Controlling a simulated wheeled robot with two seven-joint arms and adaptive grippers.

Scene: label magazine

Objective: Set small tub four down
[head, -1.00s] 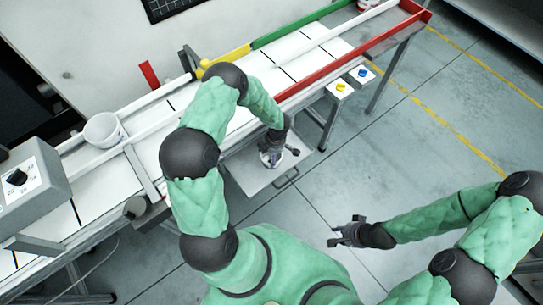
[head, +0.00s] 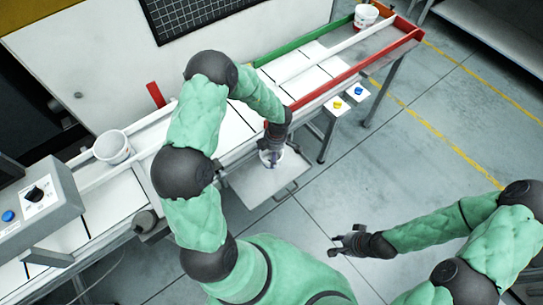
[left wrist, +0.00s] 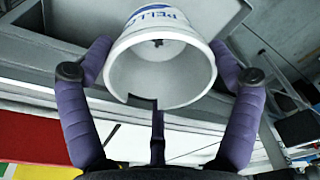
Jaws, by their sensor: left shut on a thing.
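My left gripper (head: 272,152) is shut on a small white tub, low at the near side of the conveyor, over a grey shelf (head: 262,190). In the left wrist view the tub (left wrist: 165,60) sits between the two purple fingers, its open mouth facing the camera and blue lettering on its side. In the head view the gripper hides most of it. I cannot tell whether its base touches the shelf. My right gripper (head: 340,243) is empty and open, over the floor at lower right.
Another white tub (head: 112,147) stands on the conveyor at left, and a further tub (head: 366,15) at its far end. A red rail (head: 355,68) edges the conveyor. A control box (head: 38,205) is at left. Yellow (head: 337,105) and blue (head: 357,91) buttons stand right of the shelf.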

